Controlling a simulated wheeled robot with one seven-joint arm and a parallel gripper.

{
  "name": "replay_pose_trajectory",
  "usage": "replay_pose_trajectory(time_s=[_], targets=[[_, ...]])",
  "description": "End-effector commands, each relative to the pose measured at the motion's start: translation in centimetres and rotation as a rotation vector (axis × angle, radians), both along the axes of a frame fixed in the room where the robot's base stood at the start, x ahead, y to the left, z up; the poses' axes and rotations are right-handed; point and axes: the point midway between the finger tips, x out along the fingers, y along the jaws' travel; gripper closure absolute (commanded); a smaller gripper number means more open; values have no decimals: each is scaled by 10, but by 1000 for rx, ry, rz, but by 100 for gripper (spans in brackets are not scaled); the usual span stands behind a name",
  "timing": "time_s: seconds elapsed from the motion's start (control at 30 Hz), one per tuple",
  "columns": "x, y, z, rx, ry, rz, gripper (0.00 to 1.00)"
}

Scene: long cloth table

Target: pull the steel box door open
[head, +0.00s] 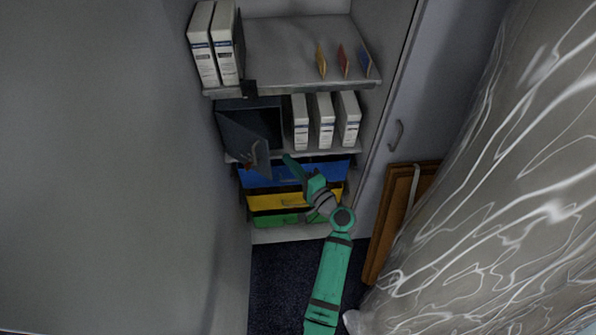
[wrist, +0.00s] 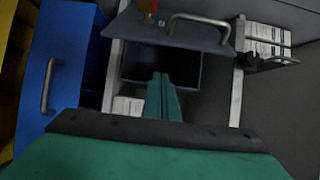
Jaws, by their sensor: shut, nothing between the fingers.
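The dark steel box (head: 262,104) sits at the left of the middle shelf of the cabinet. Its door (head: 246,142) stands swung outward, and the dark inside shows. In the wrist view the door (wrist: 170,32) is at the top, with a bar handle (wrist: 200,19), and the box opening (wrist: 185,72) lies beyond the fingers. My gripper (head: 289,160) is shut and empty, just right of the door's free edge in the head view. Its closed fingertips (wrist: 161,78) appear in front of the opening. I cannot tell whether they touch the door.
White binders (head: 322,120) stand right of the box on the same shelf. Blue (head: 270,175), yellow (head: 267,203) and green (head: 270,220) drawers lie below. A cabinet door with a handle (head: 395,135) is at the right, near a leaning brown wooden board (head: 381,240).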

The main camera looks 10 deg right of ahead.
Motion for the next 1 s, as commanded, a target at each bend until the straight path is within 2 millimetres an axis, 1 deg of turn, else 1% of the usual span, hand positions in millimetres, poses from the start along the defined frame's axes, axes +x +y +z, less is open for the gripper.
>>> replay_pose_trajectory(time_s=[0.1,0.17,0.3,0.5,0.63,1.0], targets=[[16,9,0,-1,-1,0,100],[23,13,0,-1,0,0,100],[8,24,-1,-1,1,-2,100],[-5,35,-1,-1,0,-1,100],[-8,38,0,-1,0,-1,100],[-9,40,0,-1,0,-3,100]])
